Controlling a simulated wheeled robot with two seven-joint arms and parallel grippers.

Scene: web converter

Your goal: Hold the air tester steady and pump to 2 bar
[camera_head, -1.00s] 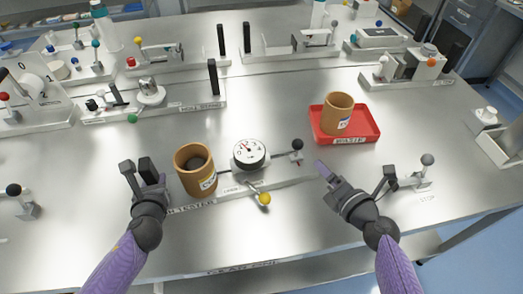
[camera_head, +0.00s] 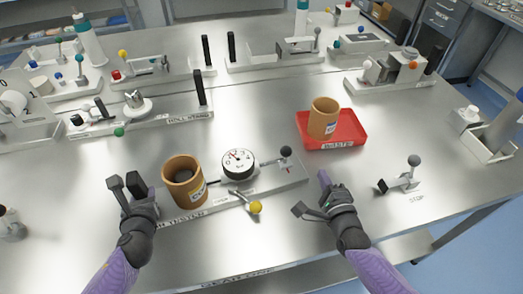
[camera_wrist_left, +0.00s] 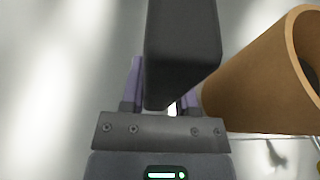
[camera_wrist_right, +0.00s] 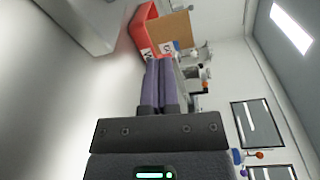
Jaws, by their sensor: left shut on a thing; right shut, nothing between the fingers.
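The air tester (camera_head: 283,179) is a long grey base near the table's front. It carries a brown cardboard core (camera_head: 183,182), a round white gauge (camera_head: 238,162), a black-knobbed lever (camera_head: 286,152) and a yellow-knobbed lever (camera_head: 255,207). The gauge's red needle points up and left; I cannot read its value exactly. My left gripper (camera_head: 133,189) is shut on the upright black handle (camera_wrist_left: 183,45) at the tester's left end, beside the core. My right gripper (camera_head: 324,179) is shut and empty, right of the tester and apart from the black knob.
A red tray (camera_head: 345,133) holding another brown core (camera_head: 323,117) lies behind my right gripper. A small stand marked STOP (camera_head: 405,183) is to its right. Other fixtures with levers line the back and left.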

